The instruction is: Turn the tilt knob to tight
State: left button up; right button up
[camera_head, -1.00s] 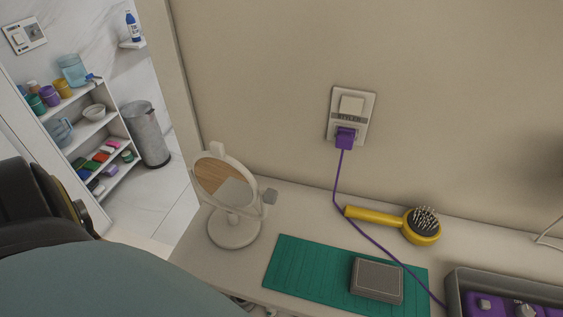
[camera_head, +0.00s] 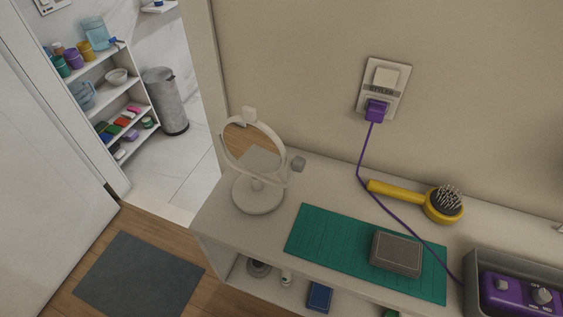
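A white round tabletop mirror (camera_head: 256,189) stands upright on a round base at the left end of the counter. Whether the knob is tight or loose cannot be told. Neither of my grippers shows in the head view.
The counter (camera_head: 222,222) holds a green mat (camera_head: 320,238) with a grey box (camera_head: 396,253), a yellow hairbrush (camera_head: 400,194) and a grey tray (camera_head: 475,262) with a purple device (camera_head: 520,295). A purple cord (camera_head: 364,160) runs from the wall outlet (camera_head: 384,88).

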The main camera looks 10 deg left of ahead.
aim_at(298, 164)
jog(key=u, duration=0.5)
jog(key=k, duration=0.75)
jog(key=u, duration=0.15)
